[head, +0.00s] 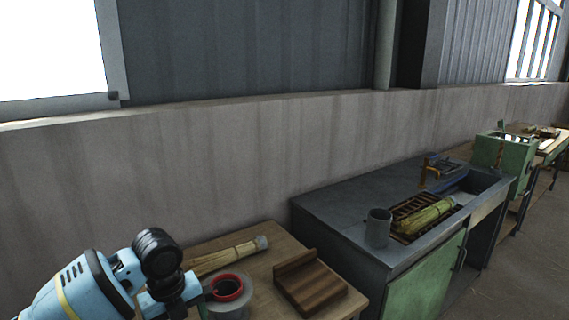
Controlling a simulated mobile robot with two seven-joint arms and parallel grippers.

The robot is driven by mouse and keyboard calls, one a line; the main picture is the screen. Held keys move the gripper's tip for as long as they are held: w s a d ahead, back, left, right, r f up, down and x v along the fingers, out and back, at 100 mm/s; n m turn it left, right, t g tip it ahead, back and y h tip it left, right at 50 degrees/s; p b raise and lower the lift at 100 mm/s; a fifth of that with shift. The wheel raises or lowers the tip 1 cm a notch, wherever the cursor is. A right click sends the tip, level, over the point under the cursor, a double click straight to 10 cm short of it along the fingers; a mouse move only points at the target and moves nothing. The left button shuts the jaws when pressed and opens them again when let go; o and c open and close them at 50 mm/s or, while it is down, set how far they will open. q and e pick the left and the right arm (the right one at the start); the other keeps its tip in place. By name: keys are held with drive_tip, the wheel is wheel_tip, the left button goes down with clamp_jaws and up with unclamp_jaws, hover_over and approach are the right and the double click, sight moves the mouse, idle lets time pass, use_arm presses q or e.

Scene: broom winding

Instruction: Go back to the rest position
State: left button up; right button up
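My blue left arm with a black joint enters at the lower left of the head view. A straw bundle (222,258) with a pale end lies on the wooden table (262,240), partly hidden behind my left arm. A grey round container with a red ring (230,288) stands on the table beside my arm. A brown wooden block (312,290) with a raised back edge lies to its right.
A grey workbench (335,200) with green doors adjoins on the right. It bears a grey cup (378,228), a rack holding a greenish straw bundle (428,217), and a blue tool with an orange part (432,170). A green machine (505,155) stands beyond. A wall runs behind.

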use_arm(q)
drive_tip(key=s+d+f+n+t+h, duration=0.25)
drive_tip(key=s+d+f+n, duration=0.3)
drive_tip(key=f, duration=0.45)
drive_tip(key=s+d+f+n+t+h, duration=0.1)
drive_tip(key=s+d+f+n+h, duration=0.2)
drive_tip(key=s+d+f+n, duration=0.45)
drive_tip(key=s+a+f+n+t+y, duration=0.2)
drive_tip(key=s+a+f+n, duration=0.2)
drive_tip(key=s, duration=0.5)
drive_tip(key=s+a+f+n+t+y+p, duration=0.1)
drive_tip(key=s+a+f+n+t+y, duration=0.1)
drive_tip(key=s+a+n, duration=0.6)
drive_tip(key=shift+s+f+n+t, duration=0.45)
drive_tip(key=shift+s+f+n, duration=0.4)
drive_tip(key=shift+s, duration=0.25)
use_arm(e)
drive_tip(key=shift+w+d+r, duration=0.2)
drive_tip(key=shift+w+r, duration=0.55)
drive_tip(key=shift+w, duration=0.2)
drive_tip(key=shift+d, duration=0.1)
